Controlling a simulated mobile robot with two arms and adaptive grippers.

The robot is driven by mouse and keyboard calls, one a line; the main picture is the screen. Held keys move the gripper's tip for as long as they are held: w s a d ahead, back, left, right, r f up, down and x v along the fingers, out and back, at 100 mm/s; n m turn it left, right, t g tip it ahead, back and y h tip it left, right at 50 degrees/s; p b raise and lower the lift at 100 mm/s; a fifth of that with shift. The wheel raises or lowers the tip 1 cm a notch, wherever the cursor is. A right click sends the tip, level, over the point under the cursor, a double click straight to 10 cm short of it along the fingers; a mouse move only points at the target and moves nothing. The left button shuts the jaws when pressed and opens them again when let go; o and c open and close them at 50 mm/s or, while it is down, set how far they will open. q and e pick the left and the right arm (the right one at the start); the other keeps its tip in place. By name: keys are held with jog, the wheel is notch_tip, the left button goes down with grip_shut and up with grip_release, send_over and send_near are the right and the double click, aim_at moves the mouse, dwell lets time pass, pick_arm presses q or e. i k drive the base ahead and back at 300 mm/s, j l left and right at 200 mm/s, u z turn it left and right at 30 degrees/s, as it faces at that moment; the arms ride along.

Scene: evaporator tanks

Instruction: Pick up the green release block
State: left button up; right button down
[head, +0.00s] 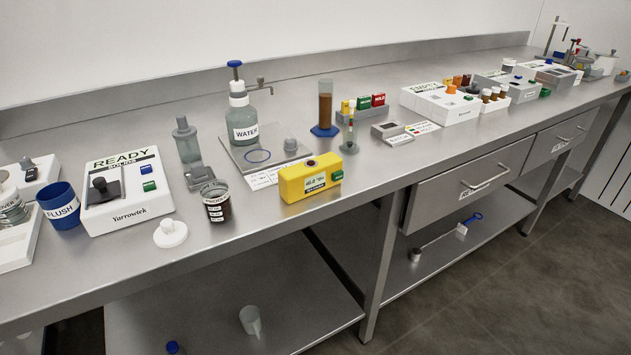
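A small green block (364,102), with lettering too small to read surely, stands in a grey rack (380,112) at the middle of the bench. A red block (378,100) stands just right of it, and yellow blocks (346,106) stand to its left. I take this green block for the release block; its lower part is hidden in the rack. Neither of my grippers shows in the head view.
A brown-filled cylinder (325,104) on a blue base and a slim tube in a stand (350,138) are left and in front of the rack. A yellow device (310,179) and a dark-filled beaker (216,202) are near the front edge. A grey box (390,130) sits right.

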aim_at(364, 103)
jog(key=i+l, duration=0.25)
jog(key=i, duration=0.2)
jog(key=i+l, duration=0.25)
jog(key=i, duration=0.15)
jog(key=i+l, duration=0.2)
jog(key=i, duration=0.25)
